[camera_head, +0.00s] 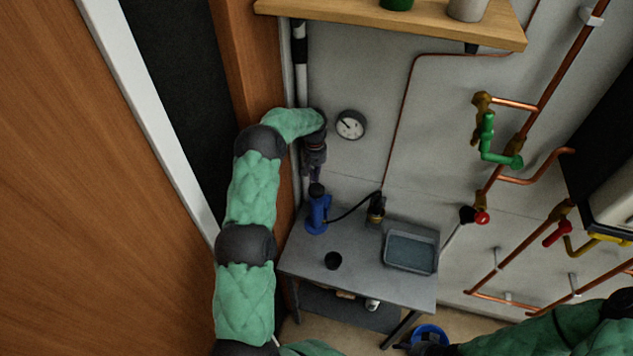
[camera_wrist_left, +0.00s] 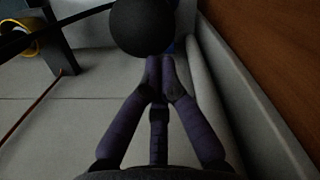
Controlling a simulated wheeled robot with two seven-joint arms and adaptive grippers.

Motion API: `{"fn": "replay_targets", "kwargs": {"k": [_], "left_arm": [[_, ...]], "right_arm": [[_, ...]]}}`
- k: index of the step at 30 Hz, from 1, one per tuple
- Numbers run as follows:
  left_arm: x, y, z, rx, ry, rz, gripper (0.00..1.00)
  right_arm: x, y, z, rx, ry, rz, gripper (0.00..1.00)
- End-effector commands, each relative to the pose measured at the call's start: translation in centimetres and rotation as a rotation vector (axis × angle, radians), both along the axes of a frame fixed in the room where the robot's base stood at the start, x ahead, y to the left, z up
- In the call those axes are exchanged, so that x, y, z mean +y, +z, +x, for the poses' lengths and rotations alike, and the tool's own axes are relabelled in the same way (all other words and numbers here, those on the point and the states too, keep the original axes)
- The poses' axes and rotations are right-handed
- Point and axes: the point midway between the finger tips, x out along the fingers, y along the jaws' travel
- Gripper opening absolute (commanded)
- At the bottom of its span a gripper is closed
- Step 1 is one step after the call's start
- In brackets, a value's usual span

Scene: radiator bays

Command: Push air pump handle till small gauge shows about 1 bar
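The blue air pump (camera_head: 317,214) stands upright at the table's back left, with a black handle knob (camera_head: 316,190) on top. The knob fills the top middle of the left wrist view (camera_wrist_left: 143,24). My left gripper (camera_head: 314,172) points down just above the knob. Its fingertips (camera_wrist_left: 160,66) are together with nothing between them; I cannot tell whether they touch the knob. The small round gauge (camera_head: 350,124) is on the wall; its needle points up and left, its figures too small to read. My right arm enters at the bottom right; its gripper is mostly cut off.
Copper pipes with valves run at right. A wooden shelf (camera_head: 400,22) is above; a wooden door is left.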

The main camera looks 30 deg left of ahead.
Motion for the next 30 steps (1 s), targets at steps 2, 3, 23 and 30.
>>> {"fn": "replay_targets", "kwargs": {"k": [2, 3, 23, 30], "left_arm": [[0.0, -0.1, -0.1, 0.004, -0.001, -0.001, 0.0], [0.0, -0.1, -0.1, 0.004, -0.001, -0.001, 0.0], [0.5, 7.8, 0.6, -0.001, -0.001, 0.001, 0.0], [0.7, 11.1, 1.0, -0.002, 0.0, 0.001, 0.0]], "right_arm": [[0.0, 0.0, 0.0, 0.0, 0.0, 0.0, 0.57], [0.0, 0.1, 0.0, 0.0, 0.0, 0.0, 0.57], [0.0, 0.1, 0.0, 0.0, 0.0, 0.0, 0.57], [0.0, 0.1, 0.0, 0.0, 0.0, 0.0, 0.57]]}}
